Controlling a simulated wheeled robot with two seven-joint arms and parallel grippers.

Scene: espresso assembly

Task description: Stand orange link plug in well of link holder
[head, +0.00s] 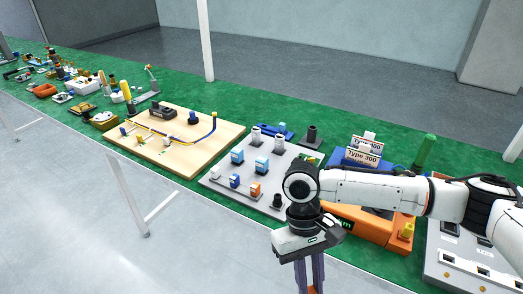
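A small orange block with a pale top, likely the orange link plug (255,190), sits on the grey board (215,183) near its front edge. I cannot tell with certainty which part is the link holder or where its well is. My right arm comes in from the right and covers the board's right corner. My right gripper (311,280) points down in front of the table, right of and nearer than the orange block. Its fingers run out of the bottom of the picture, so their opening is unclear. My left gripper is not in view.
Blue blocks (262,163) and dark and white cylinders (255,136) stand on the grey board. A wooden board (170,155) with a cable lies to its left. An orange case (362,232) lies behind my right arm. Open floor (80,200) lies in front of the green table.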

